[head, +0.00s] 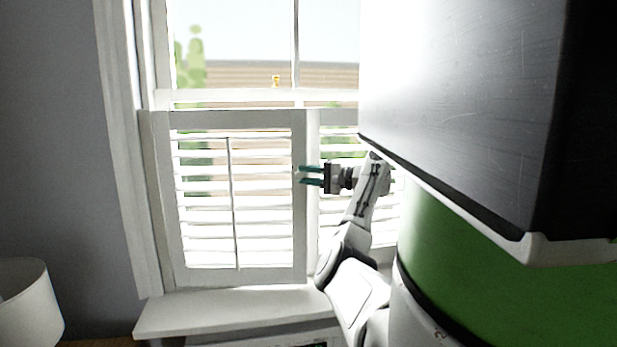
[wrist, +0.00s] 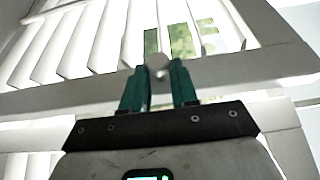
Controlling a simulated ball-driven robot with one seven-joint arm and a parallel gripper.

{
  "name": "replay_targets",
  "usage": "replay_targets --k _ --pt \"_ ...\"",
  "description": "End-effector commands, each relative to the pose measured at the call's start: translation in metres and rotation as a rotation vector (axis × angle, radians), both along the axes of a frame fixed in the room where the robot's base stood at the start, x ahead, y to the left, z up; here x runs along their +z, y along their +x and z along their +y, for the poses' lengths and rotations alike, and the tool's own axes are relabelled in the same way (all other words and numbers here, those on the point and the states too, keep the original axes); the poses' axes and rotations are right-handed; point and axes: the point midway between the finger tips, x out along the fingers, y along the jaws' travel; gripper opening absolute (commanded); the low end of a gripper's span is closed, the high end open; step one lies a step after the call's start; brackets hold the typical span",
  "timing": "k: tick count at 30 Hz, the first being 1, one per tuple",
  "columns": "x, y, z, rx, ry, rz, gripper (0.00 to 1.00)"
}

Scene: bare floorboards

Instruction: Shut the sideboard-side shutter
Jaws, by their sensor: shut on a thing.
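The left louvred shutter (head: 237,275) is white and covers the lower left of the window. It looks nearly flat across the opening, but I cannot tell whether it is fully flush. My gripper (head: 304,175) reaches in from the right to this shutter's right-hand stile. In the wrist view my gripper (wrist: 158,72) has its teal fingers shut on a small round pale knob (wrist: 158,64) on the stile (wrist: 225,72). The right shutter (head: 313,128) stands beside it, largely hidden behind my arm and body.
A white sill (head: 215,315) projects below the shutters. A white lampshade (head: 28,303) stands at the lower left. The grey wall (head: 60,130) borders the window frame (head: 128,150) on the left. My own body blocks the right side of the head view.

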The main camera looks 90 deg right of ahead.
Motion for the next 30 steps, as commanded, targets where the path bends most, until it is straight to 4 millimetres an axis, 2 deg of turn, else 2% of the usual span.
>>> replay_targets --k 14,15,21,30 --pt "-0.002 0.0032 0.0001 0.013 0.004 0.003 0.0" --pt "-0.002 0.0032 0.0001 0.013 0.004 0.003 0.32" --pt "-0.0012 0.0024 0.0 0.012 0.003 0.002 0.51" --pt "-0.001 -0.0004 0.0004 0.01 0.001 0.001 0.52"
